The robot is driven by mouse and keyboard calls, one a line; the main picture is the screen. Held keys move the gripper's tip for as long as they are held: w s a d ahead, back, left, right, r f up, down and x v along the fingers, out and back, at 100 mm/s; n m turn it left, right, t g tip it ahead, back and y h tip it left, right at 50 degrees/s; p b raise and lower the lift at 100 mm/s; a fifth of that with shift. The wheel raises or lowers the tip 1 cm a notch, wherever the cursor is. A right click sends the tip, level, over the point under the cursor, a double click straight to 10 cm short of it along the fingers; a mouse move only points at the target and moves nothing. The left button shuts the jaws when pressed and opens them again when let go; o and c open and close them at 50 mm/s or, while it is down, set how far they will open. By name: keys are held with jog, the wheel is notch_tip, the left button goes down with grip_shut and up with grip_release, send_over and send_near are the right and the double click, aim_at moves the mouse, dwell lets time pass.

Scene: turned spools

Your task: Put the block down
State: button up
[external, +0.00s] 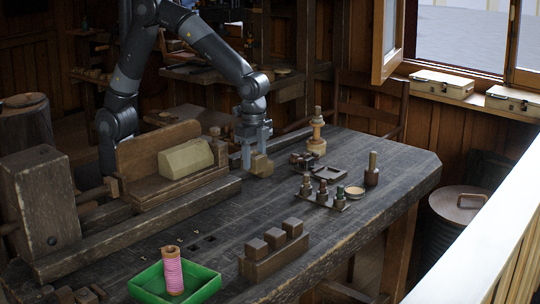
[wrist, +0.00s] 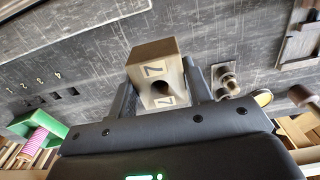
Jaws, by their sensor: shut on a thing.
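A light brown wooden block (external: 262,166) is between the fingers of my gripper (external: 252,150), which is shut on it. In the external view the block is low at the bench's far side, right of the wooden vise. I cannot tell whether it touches the bench. In the wrist view the same block (wrist: 153,62) shows a face marked with dark digits and a round dark hole. The fingers (wrist: 160,92) lie on its left and right sides.
A dark holder (external: 262,268) with three cubes and a green tray (external: 213,287) with a pink spool (external: 172,272) stand at the front. Right of my gripper are a turned wooden piece (external: 317,136), a rack of small spools (external: 322,199) and a peg (external: 371,172).

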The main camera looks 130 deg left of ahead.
jog(key=d+f, duration=0.2)
jog(key=d, duration=0.2)
jog(key=d+f, duration=0.2)
jog(key=d, duration=0.3)
jog(key=w+d+f, duration=0.1)
jog(key=d+f, duration=0.1)
jog(key=d, duration=0.2)
jog(key=shift+d+f, duration=0.3)
jog(key=shift+d, duration=0.1)
jog(key=w+d+r, duration=0.4)
jog(key=d+r, duration=0.4)
jog(key=d, duration=0.2)
send_over(249, 229)
notch_tip(249, 229, down, 6)
jog(key=shift+s+f, duration=0.1)
jog(key=shift+f, duration=0.15)
jog(key=shift+a+f, duration=0.1)
jog(key=shift+f, duration=1.9)
jog(key=shift+f, duration=0.1)
jog(key=o, duration=1)
